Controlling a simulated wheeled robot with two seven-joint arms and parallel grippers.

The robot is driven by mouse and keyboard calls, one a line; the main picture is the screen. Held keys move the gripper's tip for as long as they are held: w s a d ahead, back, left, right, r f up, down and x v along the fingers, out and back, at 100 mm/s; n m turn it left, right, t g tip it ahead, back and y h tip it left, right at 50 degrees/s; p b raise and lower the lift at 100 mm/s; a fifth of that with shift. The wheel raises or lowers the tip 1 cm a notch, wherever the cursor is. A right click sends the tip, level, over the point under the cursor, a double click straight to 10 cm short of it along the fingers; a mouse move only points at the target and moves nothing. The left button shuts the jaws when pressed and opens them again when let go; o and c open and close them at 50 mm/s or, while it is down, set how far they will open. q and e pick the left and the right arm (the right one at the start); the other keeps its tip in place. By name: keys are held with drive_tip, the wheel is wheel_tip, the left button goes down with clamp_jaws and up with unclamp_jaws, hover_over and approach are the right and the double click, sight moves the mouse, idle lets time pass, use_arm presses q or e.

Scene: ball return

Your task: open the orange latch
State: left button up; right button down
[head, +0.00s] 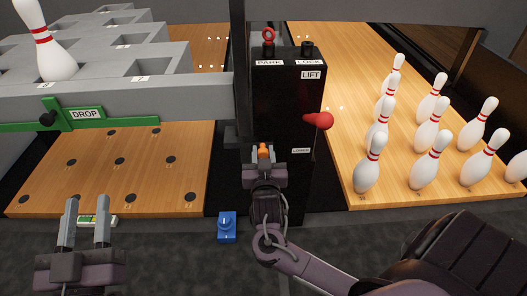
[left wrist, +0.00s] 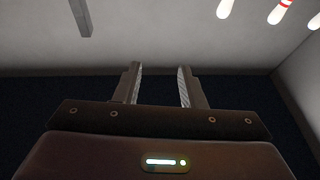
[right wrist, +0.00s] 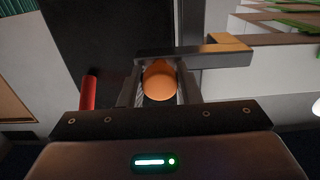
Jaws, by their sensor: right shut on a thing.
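The orange latch (head: 263,151) is on the lower front of the black cabinet (head: 288,95), at the middle of the head view. My right gripper (head: 264,163) is at it. In the right wrist view the latch shows as a rounded orange knob (right wrist: 159,80) between the two fingers, which are shut on it. A grey bar crosses just beyond the fingertips there. My left gripper (head: 85,222) is open and empty at the lower left, its fingers apart with nothing between them in the left wrist view (left wrist: 158,88).
A red-knobbed lever (head: 318,121) sticks out of the cabinet's right side. A blue box with a dial (head: 227,226) is on the floor. Several pins (head: 430,130) stand on the right lane. A green DROP bar (head: 85,114) is left.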

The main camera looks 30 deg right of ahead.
drive_tip(key=shift+s, duration=0.1)
drive_tip(key=c, duration=1.1)
unclamp_jaws()
use_arm(q)
drive_tip(key=f+g, duration=0.1)
drive_tip(key=f, duration=0.2)
drive_tip(key=f+g, duration=0.1)
drive_tip(key=shift+d+f+g+y, duration=0.25)
drive_tip(key=shift+f+g+y, duration=0.05)
drive_tip(key=shift+f+y, duration=0.1)
use_arm(e)
drive_tip(key=shift+o, duration=0.2)
drive_tip(key=shift+s+a, duration=0.15)
use_arm(q)
drive_tip(key=s+f+g+y+p, duration=0.2)
drive_tip(key=f+g, duration=0.4)
drive_tip(key=f, duration=0.7)
drive_tip(key=shift+s+a+g+y, duration=0.15)
drive_tip(key=shift+s+g+y, duration=0.15)
drive_tip(key=shift+s, duration=0.55)
use_arm(e)
drive_tip(key=v, duration=0.7)
drive_tip(key=shift+s+a, duration=0.15)
drive_tip(key=shift+s, duration=0.1)
